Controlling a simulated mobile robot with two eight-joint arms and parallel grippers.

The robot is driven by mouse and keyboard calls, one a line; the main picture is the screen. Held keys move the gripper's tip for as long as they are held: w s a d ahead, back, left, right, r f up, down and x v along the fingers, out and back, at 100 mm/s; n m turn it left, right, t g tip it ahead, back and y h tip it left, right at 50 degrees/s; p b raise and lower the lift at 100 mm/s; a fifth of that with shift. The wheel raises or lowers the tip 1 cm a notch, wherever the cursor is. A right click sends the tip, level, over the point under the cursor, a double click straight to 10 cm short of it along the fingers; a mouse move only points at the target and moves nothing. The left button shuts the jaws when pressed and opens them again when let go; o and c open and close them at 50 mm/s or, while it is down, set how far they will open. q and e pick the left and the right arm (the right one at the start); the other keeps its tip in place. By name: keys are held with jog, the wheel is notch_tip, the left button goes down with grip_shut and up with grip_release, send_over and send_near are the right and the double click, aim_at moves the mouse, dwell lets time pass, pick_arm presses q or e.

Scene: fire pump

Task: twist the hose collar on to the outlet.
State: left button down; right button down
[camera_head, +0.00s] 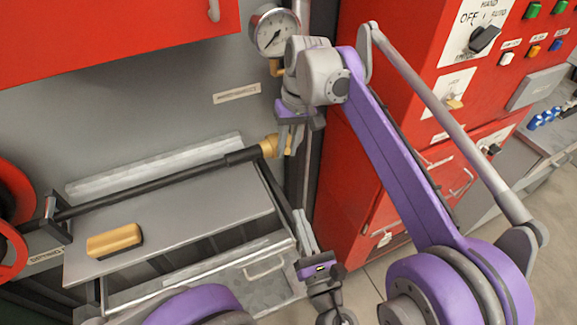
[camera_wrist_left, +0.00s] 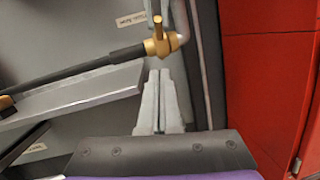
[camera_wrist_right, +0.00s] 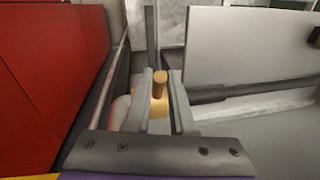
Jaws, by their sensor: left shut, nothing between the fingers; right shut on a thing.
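The brass hose collar (camera_head: 269,147) is at the right end of the black hose (camera_head: 160,183), with an upright lug visible in the left wrist view (camera_wrist_left: 158,46). There it meets the grey outlet pipe (camera_wrist_left: 181,38); I cannot tell how far it is threaded on. My right gripper (camera_head: 290,138) comes down from above and is shut on the collar's lug, which shows between its fingers in the right wrist view (camera_wrist_right: 160,84). My left gripper (camera_head: 303,222) is below the collar, shut and empty, its fingers pointing up, apart from the collar.
The hose lies above a grey shelf (camera_head: 190,225) with a yellow-brown block (camera_head: 115,241) on it. A pressure gauge (camera_head: 274,31) is above the collar. A red control cabinet (camera_head: 350,185) stands close on the right. A red reel (camera_head: 14,200) is at the far left.

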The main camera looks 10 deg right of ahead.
pick_arm(q)
jog(key=w+a+r, duration=0.1)
jog(key=w+r, duration=0.4)
jog(key=w, duration=0.6)
jog(key=shift+w+a, duration=0.2)
jog(key=shift+w, duration=0.2)
jog(key=shift+r, duration=0.2)
jog(key=shift+w+r, duration=0.35)
jog(key=shift+r, duration=0.25)
pick_arm(e)
jog(key=shift+s+f, duration=0.1)
jog(key=c, duration=0.8)
grip_release()
pick_arm(q)
jog(key=shift+a, duration=0.15)
pick_arm(e)
jog(key=shift+o, duration=0.2)
